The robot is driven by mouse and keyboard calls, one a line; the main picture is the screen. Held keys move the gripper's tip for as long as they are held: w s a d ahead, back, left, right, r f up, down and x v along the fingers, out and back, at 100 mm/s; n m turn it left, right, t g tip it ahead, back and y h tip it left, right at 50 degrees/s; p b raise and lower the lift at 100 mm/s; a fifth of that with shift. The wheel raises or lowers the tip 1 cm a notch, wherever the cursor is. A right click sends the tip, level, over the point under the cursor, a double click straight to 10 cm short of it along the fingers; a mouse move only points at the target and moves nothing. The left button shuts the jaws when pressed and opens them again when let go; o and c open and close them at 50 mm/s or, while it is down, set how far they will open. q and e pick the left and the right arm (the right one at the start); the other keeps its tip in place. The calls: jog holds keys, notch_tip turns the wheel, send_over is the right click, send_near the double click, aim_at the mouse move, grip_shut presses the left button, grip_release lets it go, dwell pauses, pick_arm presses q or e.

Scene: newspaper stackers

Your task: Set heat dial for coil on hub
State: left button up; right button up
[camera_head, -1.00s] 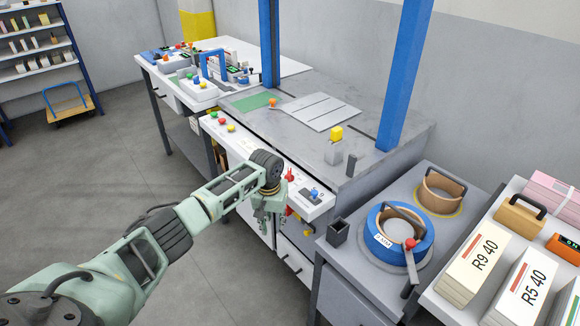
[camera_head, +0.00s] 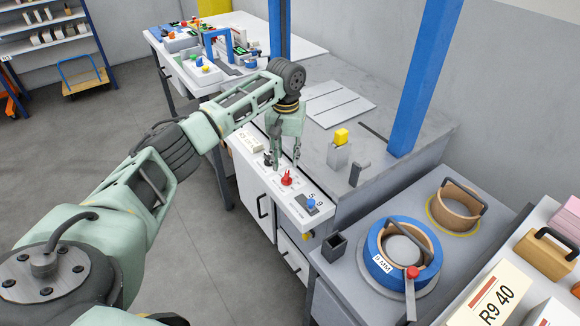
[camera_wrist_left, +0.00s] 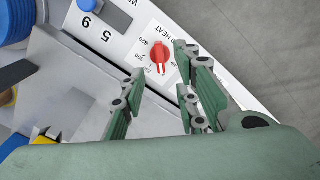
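The red heat dial (camera_head: 287,179) sits on the white front panel of the grey machine. In the left wrist view the dial (camera_wrist_left: 160,57) has a printed HEAT scale around it; its exact setting is too small to read. My left gripper (camera_head: 287,164) is open, pointing down just above the dial. In the wrist view its two fingers stand apart on either side of the dial; contact is not clear. A blue coil (camera_head: 377,262) labelled 9 MM lies around a hub on the grey side bench. My right gripper is not in view.
On the panel, a blue knob (camera_head: 311,202) stands beside the 5 and 9 marks, right of the dial. A blue upright post (camera_head: 425,75) rises behind.

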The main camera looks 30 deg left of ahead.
aim_at(286, 174)
pick_arm(q)
notch_tip(286, 174, down, 4)
jog(key=shift+s+f, duration=0.1)
jog(key=shift+s, duration=0.05)
jog(key=shift+f, duration=0.85)
grip_shut()
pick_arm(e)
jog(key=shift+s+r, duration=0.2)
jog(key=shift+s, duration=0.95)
